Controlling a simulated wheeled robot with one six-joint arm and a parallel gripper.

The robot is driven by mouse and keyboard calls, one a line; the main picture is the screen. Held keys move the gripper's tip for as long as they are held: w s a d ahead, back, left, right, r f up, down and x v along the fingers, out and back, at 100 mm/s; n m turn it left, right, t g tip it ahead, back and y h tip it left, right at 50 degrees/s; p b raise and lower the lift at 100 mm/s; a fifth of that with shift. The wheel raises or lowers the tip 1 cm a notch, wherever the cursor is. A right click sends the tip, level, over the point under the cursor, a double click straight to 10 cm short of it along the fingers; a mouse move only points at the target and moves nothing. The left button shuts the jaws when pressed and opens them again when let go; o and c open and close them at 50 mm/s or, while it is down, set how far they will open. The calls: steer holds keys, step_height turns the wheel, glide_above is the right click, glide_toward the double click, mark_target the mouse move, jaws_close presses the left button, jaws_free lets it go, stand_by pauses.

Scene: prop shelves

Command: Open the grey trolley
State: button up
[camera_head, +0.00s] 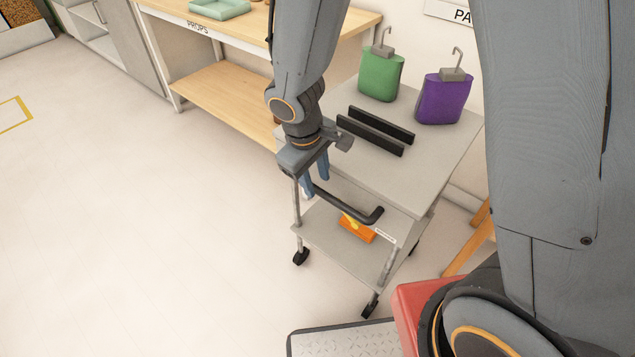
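The grey trolley (418,168) stands right of centre, with a flat top and a lower shelf (335,235) on castors. A black bar handle (350,206) runs along its near side. My gripper (315,186) points down at the handle's left end. Its two blue fingers stand apart, with a gap between them, so it looks open. The left finger overlaps the handle's end in the picture; I cannot tell whether either finger touches it. The handle's left end is partly hidden by the fingers.
On the trolley top are a green flask (381,76), a purple flask (444,98) and two black bars (375,133). An orange item (357,230) lies on the lower shelf. A wooden props bench (225,98) stands behind. Floor at left is clear.

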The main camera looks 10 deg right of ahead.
steer(key=shift+s+a+r, duration=0.1)
steer(key=shift+r, duration=0.8)
steer(key=shift+s+a+r, duration=0.15)
steer(key=shift+r, duration=0.7)
steer(key=shift+s+a+r, duration=0.1)
steer(key=shift+r, duration=0.8)
steer(key=s+d+r+m, duration=0.2)
steer(key=s+d+m, duration=0.2)
steer(key=d, duration=0.3)
steer(key=s+d+r+m+g+y, duration=0.1)
steer(key=s+d+r+m, duration=0.2)
steer(key=d, duration=0.4)
steer(key=shift+s+d+m+y, duration=0.25)
steer(key=shift+s+m, duration=0.3)
steer(key=shift+m, duration=0.35)
